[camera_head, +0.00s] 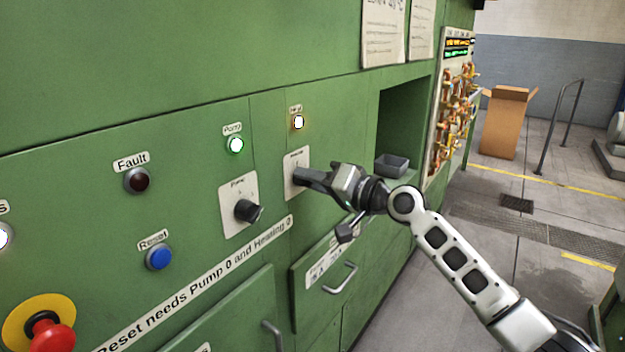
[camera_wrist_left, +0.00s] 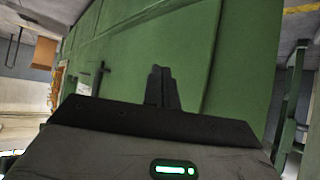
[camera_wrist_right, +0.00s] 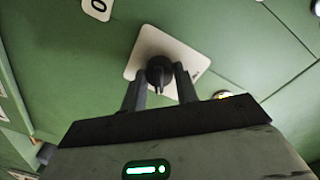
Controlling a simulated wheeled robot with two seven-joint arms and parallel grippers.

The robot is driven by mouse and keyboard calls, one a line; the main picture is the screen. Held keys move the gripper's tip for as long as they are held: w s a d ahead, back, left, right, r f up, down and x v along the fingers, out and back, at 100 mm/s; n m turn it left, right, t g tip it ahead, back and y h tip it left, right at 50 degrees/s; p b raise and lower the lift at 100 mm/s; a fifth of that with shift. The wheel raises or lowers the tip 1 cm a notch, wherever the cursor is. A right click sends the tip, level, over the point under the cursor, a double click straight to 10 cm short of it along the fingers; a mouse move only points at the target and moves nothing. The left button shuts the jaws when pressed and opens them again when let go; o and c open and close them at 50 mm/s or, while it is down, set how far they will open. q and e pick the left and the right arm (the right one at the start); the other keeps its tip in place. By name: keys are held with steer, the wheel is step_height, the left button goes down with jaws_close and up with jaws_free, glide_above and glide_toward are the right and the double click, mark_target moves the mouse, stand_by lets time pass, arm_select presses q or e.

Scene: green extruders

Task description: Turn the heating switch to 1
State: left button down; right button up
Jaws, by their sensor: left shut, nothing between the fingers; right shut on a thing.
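The heating switch has a white plate (camera_head: 293,162) on the green panel, right of the pump switch (camera_head: 248,211). My right gripper (camera_head: 300,177) is at this plate and covers its knob in the head view. In the right wrist view the dark knob (camera_wrist_right: 159,72) sits between the two fingers, which are shut on it. The knob's pointer setting cannot be read clearly. My left gripper (camera_wrist_left: 162,86) shows only in its own wrist view, shut and empty, in front of green panelling.
The fault lamp (camera_head: 137,180) is dark. A blue reset button (camera_head: 159,257) and red emergency stop (camera_head: 50,334) are left. A drawer handle (camera_head: 341,279) juts out below my right gripper.

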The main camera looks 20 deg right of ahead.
arm_select(q)
steer(key=shift+r, duration=0.1)
arm_select(e)
steer(key=o, duration=1)
steer(key=shift+d, duration=0.1)
arm_select(q)
steer(key=shift+d+f+b, duration=0.25)
steer(key=shift+f+b, duration=0.35)
steer(key=shift+b, duration=0.6)
steer(key=shift+d+f+b, duration=0.2)
steer(key=shift+f+b, duration=0.35)
steer(key=shift+b, duration=0.65)
arm_select(e)
steer(key=shift+v, duration=8)
arm_select(q)
steer(key=shift+w, duration=0.1)
arm_select(e)
steer(key=shift+f, duration=0.15)
